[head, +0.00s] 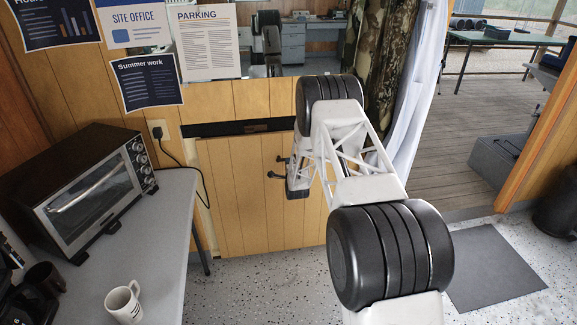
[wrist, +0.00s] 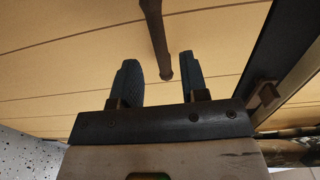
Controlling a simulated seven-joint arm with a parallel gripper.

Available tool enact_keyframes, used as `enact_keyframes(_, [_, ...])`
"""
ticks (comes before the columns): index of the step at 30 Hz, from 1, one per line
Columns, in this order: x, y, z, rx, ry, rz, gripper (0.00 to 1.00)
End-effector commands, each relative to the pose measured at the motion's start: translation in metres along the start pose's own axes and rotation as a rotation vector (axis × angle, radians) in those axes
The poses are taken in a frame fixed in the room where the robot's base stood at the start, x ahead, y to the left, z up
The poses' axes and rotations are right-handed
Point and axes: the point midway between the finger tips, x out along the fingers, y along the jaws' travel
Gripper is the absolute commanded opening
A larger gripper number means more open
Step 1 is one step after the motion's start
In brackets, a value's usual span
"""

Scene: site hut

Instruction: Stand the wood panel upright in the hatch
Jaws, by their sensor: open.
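The wood panel (head: 240,195) is a yellow-brown planked board low in the wall, its right part hidden behind my arm. A dark gap of the hatch (head: 222,129) shows along its top; I cannot tell how far it tilts. The panel's planks (wrist: 60,70) fill most of the wrist view, with the dark gap (wrist: 292,45) at right. My gripper (head: 278,167) is open in front of the panel. In the wrist view its fingers (wrist: 160,60) stand apart, and a dark bar-like handle (wrist: 153,30) reaches between them in the picture; contact is unclear.
A grey table (head: 172,215) at left holds a toaster oven (head: 92,190) and a white mug (head: 124,303). A power cord (head: 190,165) hangs beside the panel's left edge. A curtain (head: 405,100) hangs at right. Speckled floor is clear below.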

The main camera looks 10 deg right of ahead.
Motion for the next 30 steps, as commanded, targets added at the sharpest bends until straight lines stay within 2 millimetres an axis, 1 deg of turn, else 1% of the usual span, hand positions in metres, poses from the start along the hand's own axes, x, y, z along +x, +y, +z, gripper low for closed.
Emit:
enact_keyframes(3, [-0.01,0.0,0.0,0.0,0.0,0.001,0.41])
enact_keyframes(7, [-0.017,0.0,0.0,0.0,0.0,0.002,0.41])
enact_keyframes(22, [-0.019,-0.001,0.0,-0.001,0.0,0.001,0.41])
enact_keyframes(26, [-0.02,-0.009,0.0,-0.011,0.0,0.008,0.41])
enact_keyframes(29, [-0.022,-0.019,0.0,-0.031,0.0,0.024,0.41])
enact_keyframes(30, [-0.024,-0.025,0.001,-0.04,0.0,0.032,0.41])
